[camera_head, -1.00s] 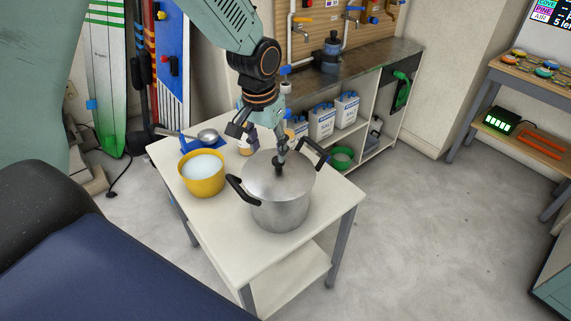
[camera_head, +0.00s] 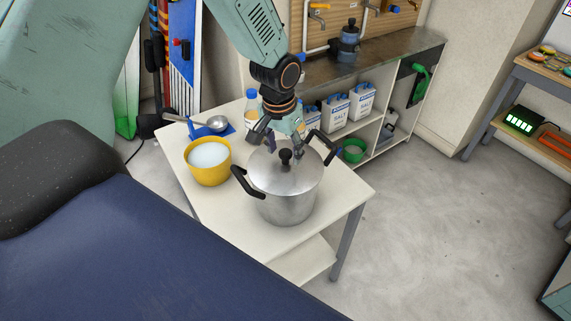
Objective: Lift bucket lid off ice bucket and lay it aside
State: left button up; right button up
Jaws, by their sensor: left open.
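The ice bucket (camera_head: 287,205) is a silver metal pot with two black side handles, standing upright on a white table. Its silver lid (camera_head: 262,176) sits on top, with a black knob (camera_head: 285,157) in the middle. My left gripper (camera_head: 280,143) comes down from above and behind the lid. It is open, with one finger left of the knob and the other just right of it. I cannot tell whether a finger touches the knob. The gripper partly hides the lid's back edge. My right gripper is not in view.
A yellow bowl with white contents (camera_head: 207,162) stands left of the bucket. A metal scoop (camera_head: 216,123) on a blue piece and a bottle (camera_head: 251,105) are behind. The white table (camera_head: 240,235) is clear at its front. A shelf with white jugs (camera_head: 334,113) stands behind.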

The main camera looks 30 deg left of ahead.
pick_arm(q)
jog(key=shift+w+f, duration=0.2)
jog(key=shift+f, duration=0.3)
jog(key=shift+w+f, duration=0.15)
jog(key=shift+f, duration=0.3)
jog(key=shift+s+r, duration=0.1)
jog(key=shift+s, duration=0.05)
jog(key=c, duration=0.8)
grip_shut()
